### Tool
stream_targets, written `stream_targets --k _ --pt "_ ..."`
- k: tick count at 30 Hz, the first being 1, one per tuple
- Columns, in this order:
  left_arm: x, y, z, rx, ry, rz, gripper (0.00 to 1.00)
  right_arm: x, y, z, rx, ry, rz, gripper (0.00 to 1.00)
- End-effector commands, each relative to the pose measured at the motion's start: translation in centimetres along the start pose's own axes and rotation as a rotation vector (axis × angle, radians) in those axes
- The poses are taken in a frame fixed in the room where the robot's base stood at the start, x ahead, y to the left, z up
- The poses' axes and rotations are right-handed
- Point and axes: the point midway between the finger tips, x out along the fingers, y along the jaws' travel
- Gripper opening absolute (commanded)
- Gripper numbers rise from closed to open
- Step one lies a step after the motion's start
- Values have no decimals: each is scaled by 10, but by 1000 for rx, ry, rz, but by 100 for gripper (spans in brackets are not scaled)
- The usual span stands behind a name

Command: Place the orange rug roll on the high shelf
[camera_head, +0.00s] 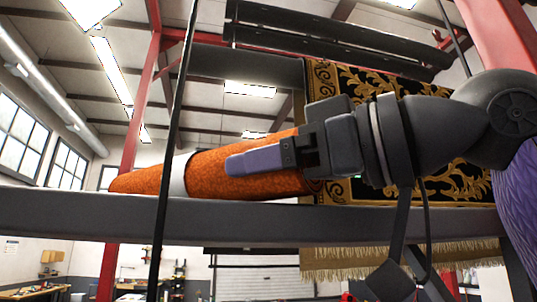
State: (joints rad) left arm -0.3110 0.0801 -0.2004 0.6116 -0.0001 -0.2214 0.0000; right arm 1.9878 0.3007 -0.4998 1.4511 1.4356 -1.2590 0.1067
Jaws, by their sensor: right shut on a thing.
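The orange rug roll (232,185) lies lengthwise at the height of a grey shelf beam (120,217), with a pale band around it near its left part. Its lower side is hidden by the beam, so I cannot tell whether it rests on the shelf. My right gripper (262,160) reaches in from the right and is shut on the roll near its right end. The gripper and wrist hide part of that end. My left gripper is not in view.
A black and gold patterned rug (385,88) with a fringe hangs just behind my right wrist. Red posts (140,100) and a thin dark upright (175,120) stand around the beam. A purple roll (515,195) is at the right edge. Dark rails (340,38) run overhead.

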Motion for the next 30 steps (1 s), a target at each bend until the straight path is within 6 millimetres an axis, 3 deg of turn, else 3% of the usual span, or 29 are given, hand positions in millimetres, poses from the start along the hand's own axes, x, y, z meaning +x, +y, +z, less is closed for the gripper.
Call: stream_targets --k 5,11,12,13,22,30 --pt "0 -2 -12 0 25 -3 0 1 2 5 -2 5 -1 0" --pt "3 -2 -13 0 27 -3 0 1 1 9 -2 5 -1 0" --pt "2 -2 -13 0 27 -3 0 1 2 8 -2 3 -1 94" --pt "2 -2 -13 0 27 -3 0 1 2 8 -2 3 -1 100" --pt "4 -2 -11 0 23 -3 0 -5 2 6 -2 4 1 100" --pt "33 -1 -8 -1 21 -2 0 -79 1 9 -1 6 2 100"
